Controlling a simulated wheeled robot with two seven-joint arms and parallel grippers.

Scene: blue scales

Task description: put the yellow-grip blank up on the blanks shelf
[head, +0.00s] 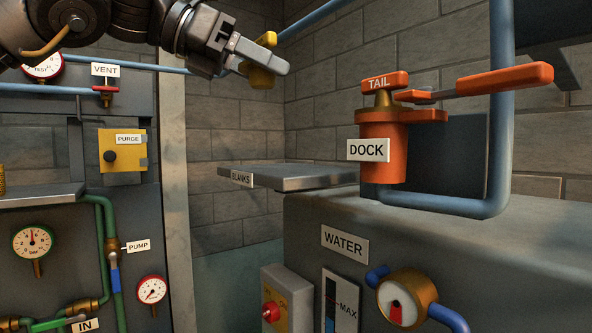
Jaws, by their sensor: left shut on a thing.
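My left gripper (262,57) comes in from the upper left and is shut on the yellow-grip blank (258,76). Only parts of its yellow grip show around the fingers; the rest of it is hidden. The blanks shelf (300,174), a flat grey plate labelled BLANKS, sticks out in the middle of the view. Its visible top is bare. The gripper and blank are above the shelf in the picture, apart from it. My right gripper is not in view.
An orange dock (382,150) with a TAIL knob and an orange lever (500,82) stands right of the shelf. A blue pipe (499,120) runs beside it. A grey WATER tank (450,235) lies below. A post (176,180) and gauge panel stand left.

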